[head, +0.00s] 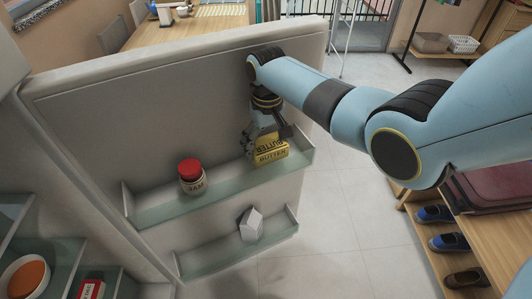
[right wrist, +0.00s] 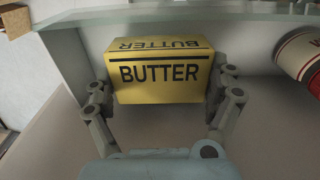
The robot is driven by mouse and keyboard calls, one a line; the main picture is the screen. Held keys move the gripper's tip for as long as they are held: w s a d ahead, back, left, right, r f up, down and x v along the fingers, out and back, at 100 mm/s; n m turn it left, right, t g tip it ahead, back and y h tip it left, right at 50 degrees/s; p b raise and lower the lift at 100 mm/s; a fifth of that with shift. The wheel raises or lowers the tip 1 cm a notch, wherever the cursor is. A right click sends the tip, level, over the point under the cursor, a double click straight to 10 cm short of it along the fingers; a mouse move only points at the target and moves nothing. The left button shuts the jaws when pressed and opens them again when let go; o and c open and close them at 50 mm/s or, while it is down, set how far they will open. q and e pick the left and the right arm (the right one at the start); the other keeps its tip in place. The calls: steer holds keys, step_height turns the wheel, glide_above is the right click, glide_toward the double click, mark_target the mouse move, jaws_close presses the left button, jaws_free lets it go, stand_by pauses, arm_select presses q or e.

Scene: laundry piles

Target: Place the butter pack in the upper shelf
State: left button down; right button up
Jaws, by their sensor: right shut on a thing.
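The yellow butter pack (head: 271,153) with black BUTTER lettering is at the right end of the upper door shelf (head: 160,213) in the head view. My right gripper (head: 265,140) is shut on it from above. In the right wrist view the butter pack (right wrist: 158,72) sits between the two fingers, one on each side, close to the shelf's glassy strip (right wrist: 200,17). Whether its underside touches the shelf floor is hidden. My left gripper is not in view.
A red-lidded jam jar (head: 191,177) stands left on the same shelf, with clear room between it and the butter. A white faceted object (head: 251,225) is on the lower door shelf (head: 210,262). A wooden shoe rack (head: 420,237) stands at right.

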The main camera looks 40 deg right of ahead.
mark_target(266, 153)
steer(key=f+b, duration=0.3)
steer(key=f, duration=0.1)
steer(key=shift+w, duration=0.25)
steer(key=shift+c, duration=0.6)
steer(key=o, duration=1.1)
steer(key=shift+o, duration=0.6)
steer(key=shift+s, duration=0.1)
step_height(266, 153, up, 12)
steer(key=shift+r, duration=0.1)
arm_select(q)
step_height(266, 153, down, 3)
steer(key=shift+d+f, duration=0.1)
